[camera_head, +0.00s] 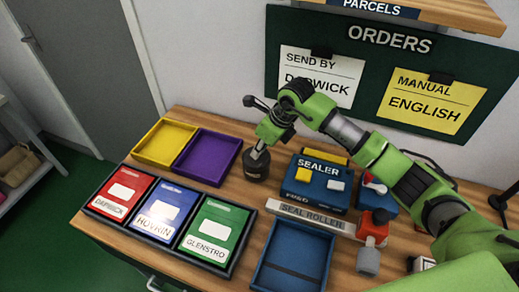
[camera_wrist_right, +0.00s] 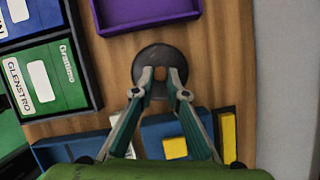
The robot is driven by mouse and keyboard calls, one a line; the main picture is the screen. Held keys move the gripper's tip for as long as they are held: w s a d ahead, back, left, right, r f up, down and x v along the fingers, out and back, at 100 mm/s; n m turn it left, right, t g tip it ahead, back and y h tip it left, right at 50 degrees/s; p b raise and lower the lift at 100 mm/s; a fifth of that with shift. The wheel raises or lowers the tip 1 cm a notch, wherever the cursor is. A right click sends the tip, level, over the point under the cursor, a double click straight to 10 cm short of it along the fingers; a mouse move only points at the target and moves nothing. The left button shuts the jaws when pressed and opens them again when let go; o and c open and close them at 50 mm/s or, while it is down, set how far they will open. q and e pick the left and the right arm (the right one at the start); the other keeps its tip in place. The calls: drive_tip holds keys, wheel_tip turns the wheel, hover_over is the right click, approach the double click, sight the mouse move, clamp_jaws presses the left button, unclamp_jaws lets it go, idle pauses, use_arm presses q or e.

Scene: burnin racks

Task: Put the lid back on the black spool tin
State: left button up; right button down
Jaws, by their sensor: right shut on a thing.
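The black spool tin (camera_head: 255,170) stands upright on the wooden table, right of the purple tray. My right gripper (camera_head: 259,151) points down at the top of the tin. In the right wrist view its two fingertips (camera_wrist_right: 161,80) are closed in on the middle of a dark round lid (camera_wrist_right: 148,60). The lid covers the view of the tin from above. I cannot tell whether the lid sits flush on the rim. My left gripper is not in view.
A yellow tray (camera_head: 164,143) and a purple tray (camera_head: 207,157) lie left of the tin. A rack with red, blue and green packs (camera_head: 205,232) is in front of them. The blue sealer (camera_head: 318,185) is close on the right, with a blue tray (camera_head: 292,256) in front.

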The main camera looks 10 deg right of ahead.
idle(0.3)
drive_tip(key=c, duration=1.4)
unclamp_jaws()
drive_tip(key=shift+c, duration=0.2)
wheel_tip(320, 180, up, 7)
drive_tip(key=p, duration=0.3)
drive_tip(key=shift+p, duration=0.35)
clamp_jaws()
